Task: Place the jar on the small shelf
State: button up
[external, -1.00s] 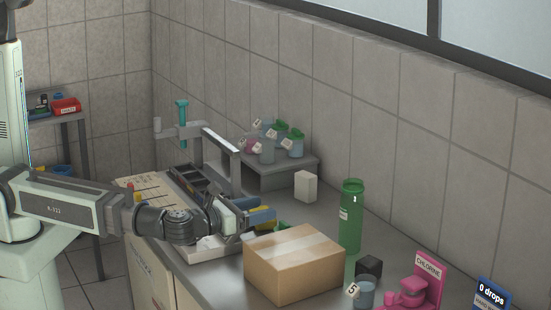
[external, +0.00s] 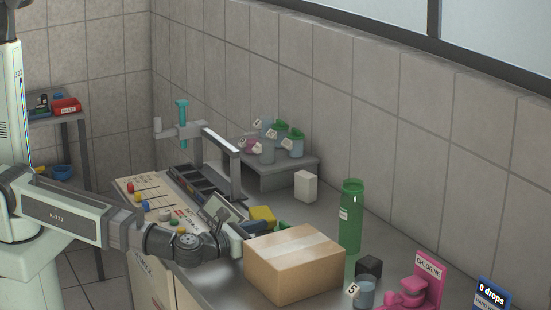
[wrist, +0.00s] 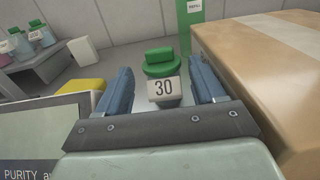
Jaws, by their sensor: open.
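A jar with a green lid (wrist: 159,58) and a white tag reading 30 stands ahead of my gripper in the wrist view. In the external view only a bit of its green (external: 283,226) shows behind the cardboard box. My gripper (wrist: 163,80) is open, its blue fingers on either side of the jar's tag; I cannot tell whether they touch the jar. In the external view my gripper (external: 250,230) is low over the counter, left of the box. The small grey shelf (external: 298,165) stands against the wall, holding several tagged jars (external: 267,152).
The cardboard box (external: 293,265) is close on my gripper's right. A tall green cylinder (external: 351,225), a white block (external: 306,186) and a yellow block (external: 262,216) stand nearby. A tilted display (external: 217,210) and a grey frame (external: 222,145) are at left. Jar 5 (external: 365,292) is in front.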

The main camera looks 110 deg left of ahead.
aim_at(282, 228)
jog(key=x, duration=0.5)
jog(key=shift+w+a, duration=0.25)
jog(key=shift+w, duration=0.05)
jog(key=c, duration=0.8)
jog(key=shift+s+d+r, duration=0.1)
jog(key=shift+r, duration=4.65)
jog(key=shift+c, duration=0.3)
jog(key=s+d+r+m+t+h, duration=0.3)
jog(key=d+r+m+t+h, duration=0.15)
jog(key=d+h, duration=0.4)
jog(key=w+d+m+h, duration=0.4)
jog(key=w+d, duration=0.1)
jog(key=d, duration=0.1)
jog(key=shift+w+d+f+t, duration=0.15)
jog(key=shift+w+d+t, duration=0.2)
jog(key=shift+d, duration=0.05)
